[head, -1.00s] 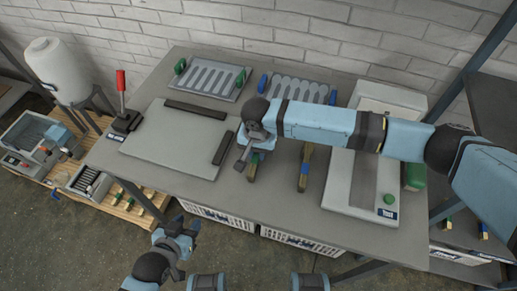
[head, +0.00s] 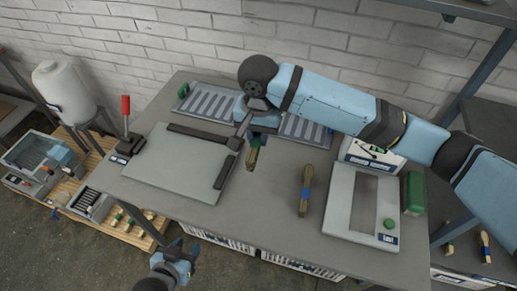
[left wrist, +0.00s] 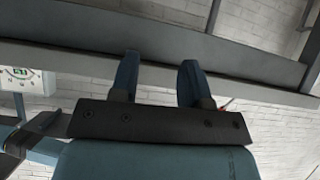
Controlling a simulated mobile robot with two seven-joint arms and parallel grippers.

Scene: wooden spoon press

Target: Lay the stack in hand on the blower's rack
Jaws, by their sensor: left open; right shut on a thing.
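My right gripper (head: 258,133) is shut on a stack of wooden spoons with a green band (head: 252,158), above the middle of the table. Its fingers are partly hidden by the wrist. A slotted grey rack (head: 214,99) with a green handle lies at the back of the table; a similar one with blue handles (head: 304,129) is partly behind my arm.
A blue-banded spoon stack (head: 306,190) lies on the table (head: 265,210). A flat grey plate with dark bars (head: 175,165) and a red-handled lever (head: 126,125) are at left. A white machine (head: 342,215) is at right. Several banded stacks lie on a wooden pallet (head: 150,235).

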